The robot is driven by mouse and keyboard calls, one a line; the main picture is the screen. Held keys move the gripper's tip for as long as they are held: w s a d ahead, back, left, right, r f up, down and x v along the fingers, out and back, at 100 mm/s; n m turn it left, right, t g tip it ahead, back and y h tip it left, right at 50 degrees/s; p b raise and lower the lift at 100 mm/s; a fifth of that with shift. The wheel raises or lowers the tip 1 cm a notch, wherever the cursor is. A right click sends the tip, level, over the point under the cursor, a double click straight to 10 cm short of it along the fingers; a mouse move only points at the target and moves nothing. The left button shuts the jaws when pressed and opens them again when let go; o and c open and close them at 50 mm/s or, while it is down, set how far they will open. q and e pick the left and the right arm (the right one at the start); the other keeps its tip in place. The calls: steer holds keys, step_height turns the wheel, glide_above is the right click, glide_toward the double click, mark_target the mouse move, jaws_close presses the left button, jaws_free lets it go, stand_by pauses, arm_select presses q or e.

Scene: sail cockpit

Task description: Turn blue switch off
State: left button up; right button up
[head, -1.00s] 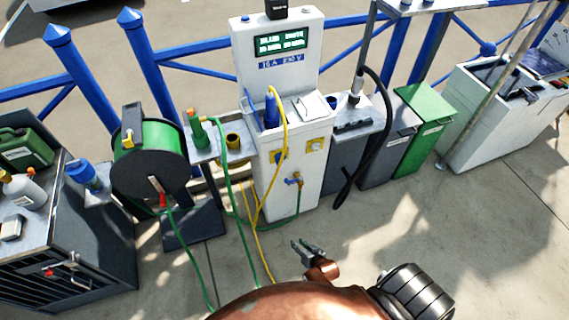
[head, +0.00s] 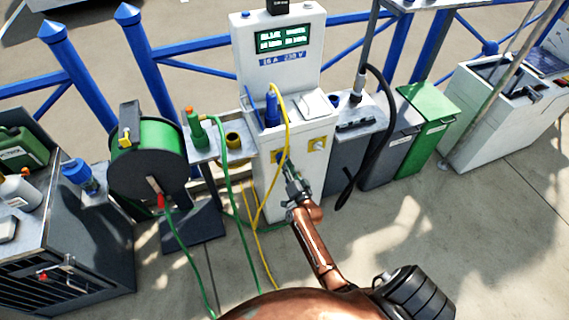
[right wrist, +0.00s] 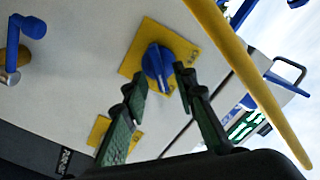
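The blue switch (right wrist: 160,66) is a rotary knob on a square yellow plate (right wrist: 133,62) on the white pedestal's front. In the head view its plate (head: 276,158) is the left of two, partly hidden by my right gripper and the yellow cable. My right gripper (head: 287,168) is in front of the pedestal. In the right wrist view its open fingers (right wrist: 163,90) point at the knob, one on either side, with space between them. I cannot tell whether they touch it. My left gripper is not in view.
The white pedestal (head: 312,108) carries a second yellow plate (head: 317,144) to the right. A yellow cable (head: 287,110) hangs close to the blue switch. A blue-handled tap (right wrist: 28,27) sits lower on the pedestal. A green hose reel (head: 150,155) stands left, bins (head: 432,123) right.

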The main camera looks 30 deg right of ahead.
steer(key=shift+w+d, duration=0.15)
steer(key=shift+w, duration=0.4)
jaws_close()
